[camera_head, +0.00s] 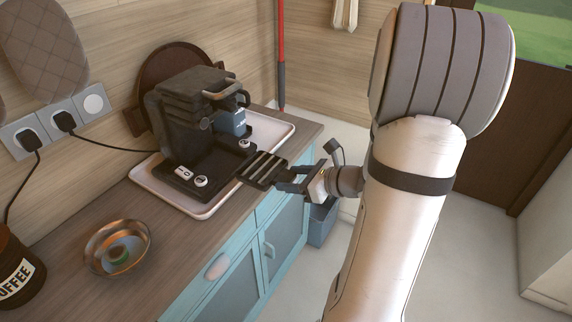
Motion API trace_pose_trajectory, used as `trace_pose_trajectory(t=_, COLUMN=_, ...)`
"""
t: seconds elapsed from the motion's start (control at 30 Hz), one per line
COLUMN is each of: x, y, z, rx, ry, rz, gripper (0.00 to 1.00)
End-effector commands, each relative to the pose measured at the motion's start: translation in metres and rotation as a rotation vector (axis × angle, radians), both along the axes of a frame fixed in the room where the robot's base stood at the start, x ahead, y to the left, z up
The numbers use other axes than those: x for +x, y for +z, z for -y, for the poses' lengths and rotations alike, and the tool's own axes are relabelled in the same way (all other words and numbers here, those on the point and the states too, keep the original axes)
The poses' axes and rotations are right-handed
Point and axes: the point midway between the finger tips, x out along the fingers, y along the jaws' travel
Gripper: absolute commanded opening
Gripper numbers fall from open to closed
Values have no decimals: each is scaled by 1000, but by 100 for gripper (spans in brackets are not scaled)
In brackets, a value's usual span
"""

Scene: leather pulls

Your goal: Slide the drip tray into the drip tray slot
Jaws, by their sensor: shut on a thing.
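The drip tray (263,169) is a small dark slatted plate, held out in front of the coffee machine. My gripper (290,183) is shut on its near right edge. The black coffee machine (184,113) stands on a white tray, with a blue-grey container (232,123) under its spout. The drip tray's far left edge is close to the front of the machine's base (207,168). I cannot tell whether they touch. The drip tray slot cannot be made out clearly; the drip tray and the dark base merge there.
The white tray (172,202) lies on the wooden counter (190,236). A copper bowl (117,247) and a coffee canister (17,268) stand at the left. Blue cabinets (236,286) are below the counter edge. Cables run from wall sockets (62,121). Open floor lies right of the counter.

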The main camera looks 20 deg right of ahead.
Motion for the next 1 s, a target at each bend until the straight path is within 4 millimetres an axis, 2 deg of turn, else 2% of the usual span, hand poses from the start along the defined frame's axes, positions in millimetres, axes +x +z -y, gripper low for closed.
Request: trace_pose_trajectory(t=1.0, x=52, y=-29, z=-39, rx=0, ry=6, rz=1, gripper=17)
